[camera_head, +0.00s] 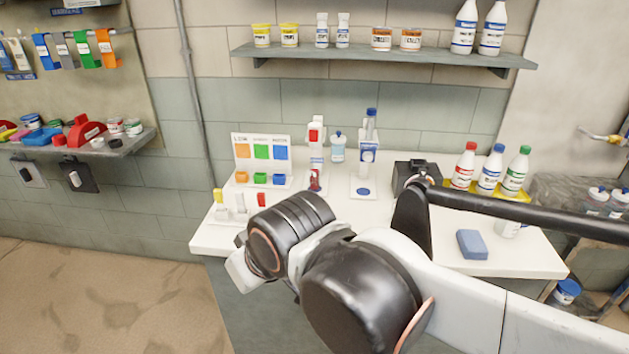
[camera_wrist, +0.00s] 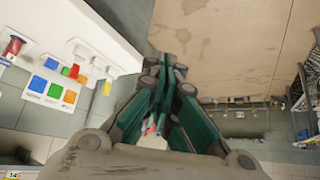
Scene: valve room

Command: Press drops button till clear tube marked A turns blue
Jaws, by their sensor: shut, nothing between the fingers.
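In the head view, small clear tubes (camera_head: 240,204) stand at the counter's left end, between a yellow-capped and a red-capped piece; no letter A is readable. Behind them stands a white colour chart (camera_head: 262,141) with orange, green and blue squares and matching blocks below. To its right are a white stand with red parts (camera_head: 316,157) and a white stand with a blue-capped bottle (camera_head: 368,153) and a blue disc (camera_head: 363,191) on its base. I cannot tell which part is the drops button. My gripper (camera_wrist: 166,72) is shut and empty in the wrist view, apart from the counter items.
The white counter (camera_head: 512,256) holds a black box (camera_head: 412,177), a blue sponge (camera_head: 472,244) and several capped bottles (camera_head: 489,170) at right. A shelf (camera_head: 380,56) with containers hangs above. My arm covers the counter's front middle. Open floor (camera_head: 95,300) lies at left.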

